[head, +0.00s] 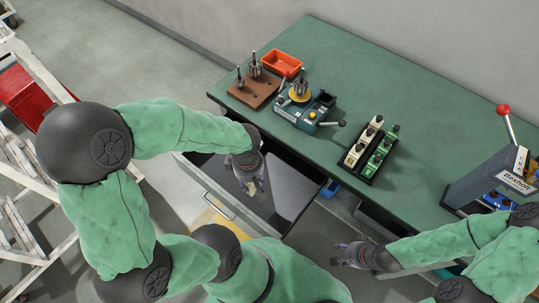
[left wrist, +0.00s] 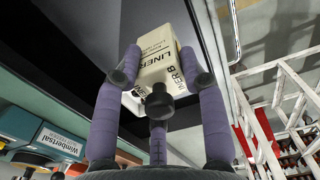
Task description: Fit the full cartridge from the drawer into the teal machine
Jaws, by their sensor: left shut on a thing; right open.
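My left gripper (head: 254,188) is over the open drawer (head: 199,183) and its fingers are closed around a cream box-shaped cartridge (left wrist: 158,58) printed "LINER". The cartridge shows clearly in the left wrist view; in the head view the gripper mostly hides it. The teal machine (head: 309,127) stands on the bench above the drawer, with a yellow disc on top and a black-knobbed lever at its right. Part of it shows in the left wrist view (left wrist: 58,142). My right gripper (head: 352,256) is open and empty, low in front of the bench.
A rack (head: 351,168) of cream and green pieces stands right of the machine on the green bench (head: 340,50). A brown block with metal parts (head: 254,93) and an orange tray (head: 282,64) are to its left and behind. A grey machine (head: 485,178) with a red-knobbed lever stands far right.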

